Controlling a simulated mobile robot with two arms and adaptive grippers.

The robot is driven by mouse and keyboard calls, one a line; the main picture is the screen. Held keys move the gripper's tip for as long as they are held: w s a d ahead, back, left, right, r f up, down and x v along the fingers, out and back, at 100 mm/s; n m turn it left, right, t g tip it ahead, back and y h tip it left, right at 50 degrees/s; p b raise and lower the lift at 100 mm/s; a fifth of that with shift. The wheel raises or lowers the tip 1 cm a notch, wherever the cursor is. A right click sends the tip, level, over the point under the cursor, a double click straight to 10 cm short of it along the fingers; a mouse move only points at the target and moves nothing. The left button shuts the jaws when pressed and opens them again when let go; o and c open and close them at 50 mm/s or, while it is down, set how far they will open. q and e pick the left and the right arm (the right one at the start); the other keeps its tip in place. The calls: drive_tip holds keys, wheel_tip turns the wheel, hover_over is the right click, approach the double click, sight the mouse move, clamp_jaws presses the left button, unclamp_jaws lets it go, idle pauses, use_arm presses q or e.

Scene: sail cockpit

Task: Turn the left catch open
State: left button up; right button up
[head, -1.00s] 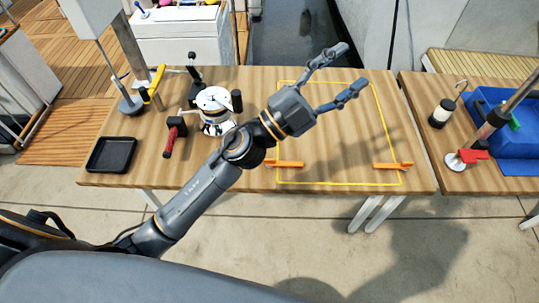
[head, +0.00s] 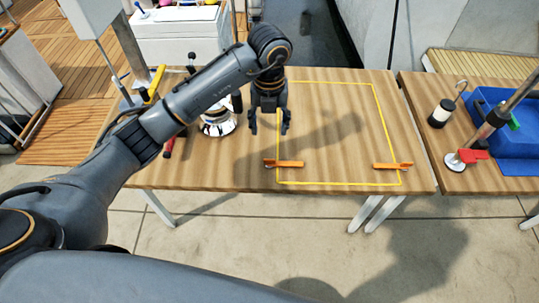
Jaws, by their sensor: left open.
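The left catch is an orange bar (head: 285,164) lying on the front edge of the yellow-outlined panel, near its left corner. It points sideways along the edge, with a small upright tab at its left end. A matching right catch (head: 392,166) lies near the panel's right front corner. The yellow outline (head: 330,184) marks a panel in the wooden table top. My left gripper (head: 269,130) points down with its fingers apart and empty, behind and slightly left of the left catch in the picture, apart from it. My right gripper is not in view.
A white winch-like device (head: 218,122) stands left of my left gripper, partly hidden by my arm. A red-handled tool (head: 168,147) lies farther left. The panel's middle is clear. A second table at right holds a blue bin (head: 515,130) and a small lantern (head: 441,113).

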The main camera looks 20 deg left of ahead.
sight(270, 160)
use_arm(q)
wheel_tip(270, 160, down, 13)
drive_tip(key=shift+d+f+p, duration=0.1)
drive_tip(key=shift+f+p, duration=0.05)
drive_tip(key=shift+p, duration=1)
clamp_jaws()
